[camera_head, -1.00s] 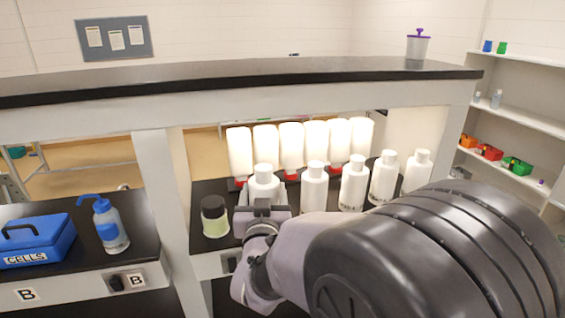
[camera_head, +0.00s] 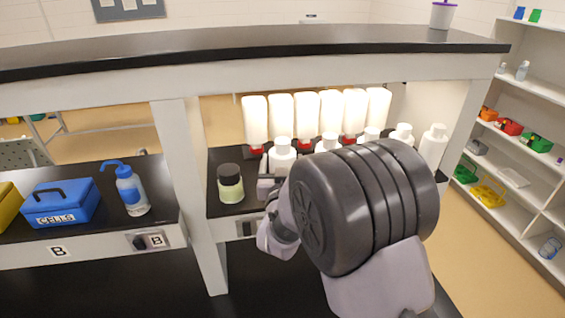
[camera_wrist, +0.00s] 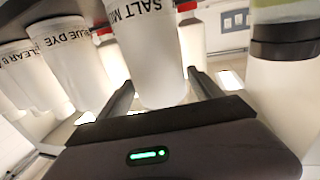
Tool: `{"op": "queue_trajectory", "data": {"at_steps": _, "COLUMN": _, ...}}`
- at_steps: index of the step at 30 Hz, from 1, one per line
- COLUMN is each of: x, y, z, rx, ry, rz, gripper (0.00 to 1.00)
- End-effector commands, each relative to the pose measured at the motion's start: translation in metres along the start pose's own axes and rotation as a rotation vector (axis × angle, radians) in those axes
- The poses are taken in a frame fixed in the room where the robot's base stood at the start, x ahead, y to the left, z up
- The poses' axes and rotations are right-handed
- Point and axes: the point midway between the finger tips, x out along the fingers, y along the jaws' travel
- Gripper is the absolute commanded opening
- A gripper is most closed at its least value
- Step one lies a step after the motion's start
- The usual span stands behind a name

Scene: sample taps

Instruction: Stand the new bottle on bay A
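Several white capped bottles stand in a row under the bench shelf. My gripper (camera_wrist: 160,92) is at the leftmost one (camera_head: 282,159), which reads "SALT M..." in the wrist view (camera_wrist: 150,60). One finger is on each side of this bottle; whether they touch it is unclear. Other bottles in the wrist view read "BLUE DYE" (camera_wrist: 62,70) and "CLEAR..." (camera_wrist: 22,70). Which is the new bottle cannot be told. No bay A mark is readable; a plate below the shelf (camera_head: 246,228) is partly hidden by my arm.
A dark-lidded jar (camera_head: 230,184) stands close left of the gripper. Glowing white inverted bottles (camera_head: 305,118) hang behind the row. A white post (camera_head: 185,150) separates the left counter with a blue CELLS box (camera_head: 62,208), a wash bottle (camera_head: 132,190) and B plates (camera_head: 60,251).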

Motion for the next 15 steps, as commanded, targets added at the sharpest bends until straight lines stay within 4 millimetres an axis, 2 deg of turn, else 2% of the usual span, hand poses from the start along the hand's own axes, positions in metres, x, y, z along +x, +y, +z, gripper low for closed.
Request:
{"op": "queue_trajectory", "data": {"at_steps": 12, "x": 0.000, "y": 0.000, "z": -0.006, "rx": 0.000, "ry": 0.000, "rz": 0.000, "gripper": 0.87}}
{"op": "queue_trajectory", "data": {"at_steps": 15, "x": -0.017, "y": -0.001, "z": -0.001, "rx": 0.002, "ry": 0.000, "rz": -0.002, "gripper": 0.87}}
